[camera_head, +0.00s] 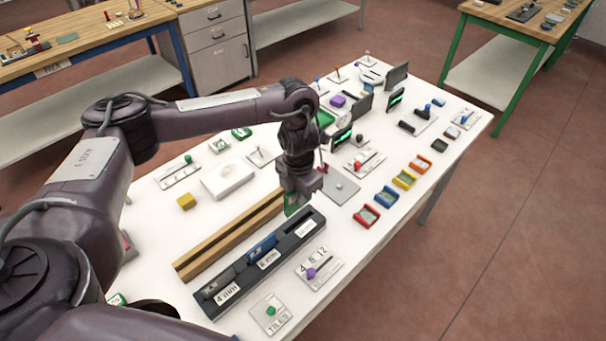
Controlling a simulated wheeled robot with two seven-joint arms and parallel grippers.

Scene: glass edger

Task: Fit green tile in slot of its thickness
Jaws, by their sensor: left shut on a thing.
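My left gripper (301,188) points down over the white table and is shut on a green tile (291,205), whose lower part shows below the fingers. The tile is near the far right end of a long dark slot block (314,229). The block has white labels along its front, and the nearest one seems to read 4 mm. A blue piece (262,247) sits in the middle part of the block. The far right part looks dark and empty. I cannot tell whether the held tile touches the block. My right gripper is not in view.
A wooden rail (225,240) lies along the block's back side. A grey plate (341,187) lies right of the gripper. In front are a card with a purple knob (312,272) and a TILES card with a green knob (271,310). Several coloured trays line the right edge.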

